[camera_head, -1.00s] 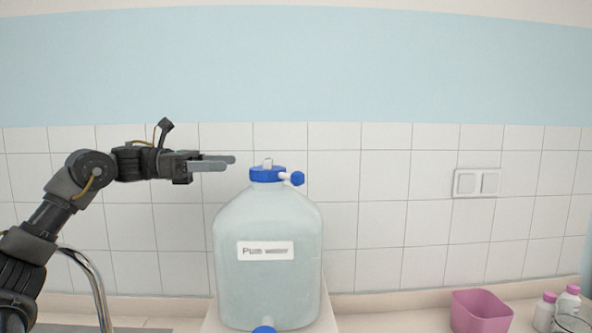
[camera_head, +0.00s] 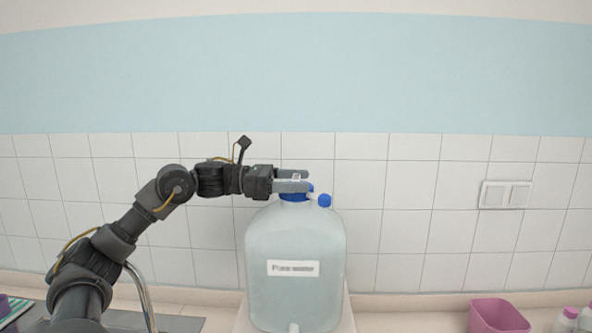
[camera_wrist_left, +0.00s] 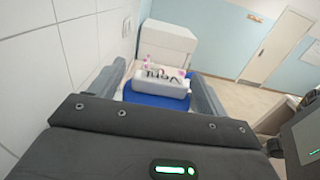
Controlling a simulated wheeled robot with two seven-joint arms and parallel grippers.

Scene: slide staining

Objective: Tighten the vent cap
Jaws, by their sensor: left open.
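A large translucent carboy (camera_head: 295,235) labelled "Pure water" stands upright at the middle of the head view. Its blue lid (camera_head: 297,197) is partly hidden behind my left gripper (camera_head: 300,180), and a blue side knob (camera_head: 324,200) sticks out to the right. The pale vent cap (camera_head: 296,177) shows between my fingers on top of the lid. My right gripper is out of view.
A tiled wall (camera_head: 410,220) with a double switch plate (camera_head: 505,195) stands behind. A pink bin (camera_head: 497,316) and small bottles (camera_head: 569,319) are on the counter at right. A metal faucet (camera_head: 141,297) is below my left arm.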

